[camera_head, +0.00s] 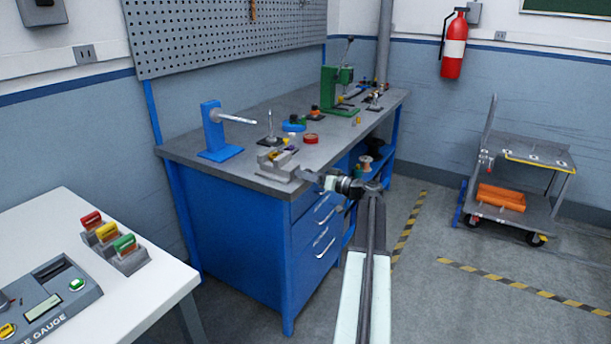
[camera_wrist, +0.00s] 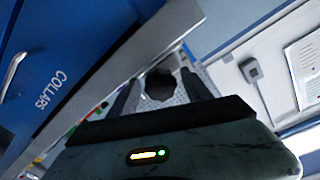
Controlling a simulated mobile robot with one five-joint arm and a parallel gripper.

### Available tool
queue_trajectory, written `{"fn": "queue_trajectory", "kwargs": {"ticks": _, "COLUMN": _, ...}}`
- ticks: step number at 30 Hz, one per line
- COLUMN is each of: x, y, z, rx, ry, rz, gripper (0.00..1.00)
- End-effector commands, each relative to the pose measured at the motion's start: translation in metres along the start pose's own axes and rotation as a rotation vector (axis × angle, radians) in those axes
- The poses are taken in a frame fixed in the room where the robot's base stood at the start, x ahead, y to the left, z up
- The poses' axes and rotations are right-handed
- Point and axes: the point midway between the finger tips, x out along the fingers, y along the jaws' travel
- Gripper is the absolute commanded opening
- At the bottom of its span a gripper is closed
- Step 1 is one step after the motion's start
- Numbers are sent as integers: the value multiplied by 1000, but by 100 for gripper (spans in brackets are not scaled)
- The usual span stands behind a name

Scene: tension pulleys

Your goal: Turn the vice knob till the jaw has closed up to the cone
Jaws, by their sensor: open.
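The grey vice (camera_head: 284,167) sits at the front corner of the grey workbench. A small yellow piece, perhaps the cone, shows (camera_head: 271,155) at its jaws; the gap there is too small to judge. My gripper (camera_head: 312,176) is at the vice's right end, by the bench edge. In the wrist view, a dark, lobed knob (camera_wrist: 160,84) shows between the two dark fingers of my gripper (camera_wrist: 160,92). The fingers stand apart on either side of the knob; I cannot tell whether either touches it. The vice body is not clear in the wrist view.
On the workbench (camera_head: 240,127), a blue stand with a rod (camera_head: 215,130), a red ring (camera_head: 311,138) and a green press (camera_head: 340,92) stand behind the vice. A white table (camera_head: 160,285) is at the left. The floor to the right is open before a trolley (camera_head: 515,185).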

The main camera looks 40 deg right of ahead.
Motion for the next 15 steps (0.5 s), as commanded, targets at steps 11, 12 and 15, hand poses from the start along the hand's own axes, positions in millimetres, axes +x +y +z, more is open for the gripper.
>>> {"fn": "queue_trajectory", "kwargs": {"ticks": 11, "x": -66, "y": 0, "z": 0, "rx": 0, "ry": 1, "rz": 3, "gripper": 57}}
{"fn": "queue_trajectory", "kwargs": {"ticks": 12, "x": -69, "y": 0, "z": 0, "rx": 0, "ry": 1, "rz": 2, "gripper": 57}}
{"fn": "queue_trajectory", "kwargs": {"ticks": 15, "x": -71, "y": 0, "z": 0, "rx": 0, "ry": 0, "rz": 1, "gripper": 57}}
